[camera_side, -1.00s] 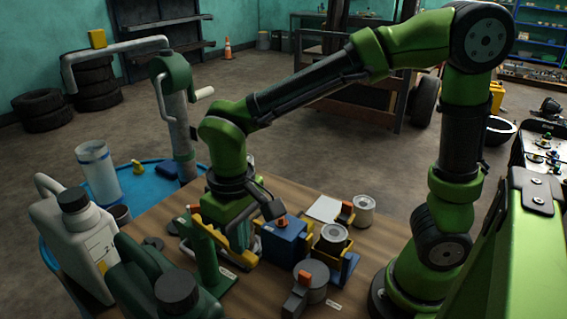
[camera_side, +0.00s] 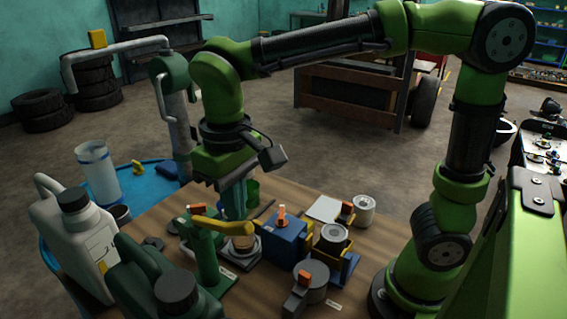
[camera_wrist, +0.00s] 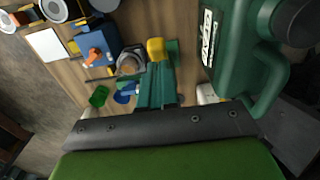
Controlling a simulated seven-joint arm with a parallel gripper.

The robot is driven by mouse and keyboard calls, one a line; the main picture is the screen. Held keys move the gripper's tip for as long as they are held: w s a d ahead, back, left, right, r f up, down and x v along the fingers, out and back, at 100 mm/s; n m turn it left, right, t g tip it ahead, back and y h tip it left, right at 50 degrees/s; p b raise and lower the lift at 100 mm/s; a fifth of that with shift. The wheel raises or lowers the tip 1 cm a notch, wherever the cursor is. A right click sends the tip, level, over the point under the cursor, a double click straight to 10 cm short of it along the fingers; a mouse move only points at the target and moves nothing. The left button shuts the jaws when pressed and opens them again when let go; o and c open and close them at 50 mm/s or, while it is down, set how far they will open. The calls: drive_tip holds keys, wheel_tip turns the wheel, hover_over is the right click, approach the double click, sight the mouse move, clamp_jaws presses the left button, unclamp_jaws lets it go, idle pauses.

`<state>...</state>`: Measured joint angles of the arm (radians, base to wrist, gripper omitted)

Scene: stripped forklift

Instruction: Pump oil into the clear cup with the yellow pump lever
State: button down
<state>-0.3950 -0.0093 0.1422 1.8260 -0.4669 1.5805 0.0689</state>
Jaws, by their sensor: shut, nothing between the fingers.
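A clear cylindrical cup (camera_side: 97,172) with a blue band stands upright at the left, near the blue drum. I cannot tell whether the cup holds liquid. On the bench, a green stand (camera_side: 205,258) carries a yellow lever (camera_side: 220,226), whose yellow end also shows in the wrist view (camera_wrist: 156,49). My gripper (camera_side: 235,212) is shut and empty, pointing down just behind the yellow lever; I cannot tell whether it touches.
A white jug (camera_side: 85,240) and a dark green jug (camera_side: 160,282) crowd the front left. A blue box (camera_side: 285,240) and a grey can (camera_side: 334,236) stand right of my gripper. A green cup (camera_wrist: 98,96) is close by. A small yellow piece (camera_side: 137,166) lies on the blue drum top.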

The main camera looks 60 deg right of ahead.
sight(236, 224)
drive_tip(key=shift+f, duration=0.15)
idle(0.4)
drive_tip(key=shift+f, duration=2.75)
drive_tip(key=shift+r, duration=2.95)
drive_tip(key=shift+r, duration=2.5)
